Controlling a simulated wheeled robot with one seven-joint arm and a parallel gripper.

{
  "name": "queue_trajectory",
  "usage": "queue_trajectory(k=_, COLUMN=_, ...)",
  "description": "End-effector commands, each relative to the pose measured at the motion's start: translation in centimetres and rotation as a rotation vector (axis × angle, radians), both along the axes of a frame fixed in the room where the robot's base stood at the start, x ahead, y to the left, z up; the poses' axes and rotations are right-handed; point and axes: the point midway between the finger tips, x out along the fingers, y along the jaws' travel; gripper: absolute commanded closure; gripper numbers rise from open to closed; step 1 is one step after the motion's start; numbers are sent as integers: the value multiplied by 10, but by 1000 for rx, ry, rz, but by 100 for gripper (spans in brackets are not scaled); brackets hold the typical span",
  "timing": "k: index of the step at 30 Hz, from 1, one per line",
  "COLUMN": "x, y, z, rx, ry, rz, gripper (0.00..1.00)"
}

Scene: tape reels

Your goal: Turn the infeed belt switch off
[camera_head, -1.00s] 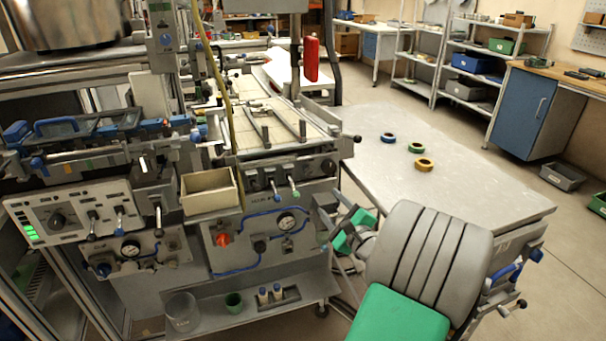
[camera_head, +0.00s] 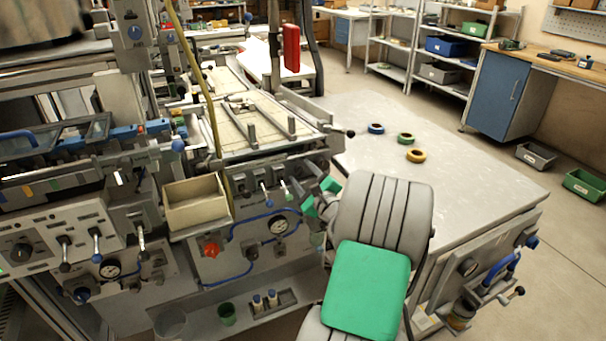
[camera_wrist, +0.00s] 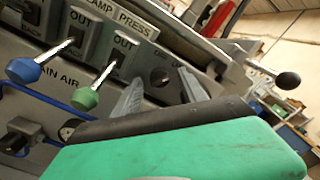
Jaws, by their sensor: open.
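My gripper (camera_wrist: 160,88) is open and empty in the wrist view, its two grey fingers pointing at the machine's control panel. In the wrist view a blue-knobbed lever (camera_wrist: 24,70) and a green-knobbed lever (camera_wrist: 85,98) stick out left of the fingers, under "OUT" labels. Neither is between the fingers. In the head view the same two levers (camera_head: 285,190) show beside my gripper (camera_head: 317,198).
A cream bin (camera_head: 197,212) sits between the two panels. A grey table (camera_head: 470,170) with tape reels (camera_head: 416,156) stands right. In the wrist view a black ball-ended handle (camera_wrist: 287,81) projects right of my fingers.

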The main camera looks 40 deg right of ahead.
Motion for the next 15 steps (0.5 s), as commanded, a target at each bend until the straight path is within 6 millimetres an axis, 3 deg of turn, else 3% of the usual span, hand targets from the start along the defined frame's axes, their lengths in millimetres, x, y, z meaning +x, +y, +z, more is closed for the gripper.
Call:
queue_trajectory(k=6, x=1, y=0, z=0, rx=-1, ry=0, rz=-1, gripper=50)
queue_trajectory(k=15, x=0, y=0, z=0, rx=-1, ry=0, rz=0, gripper=75)
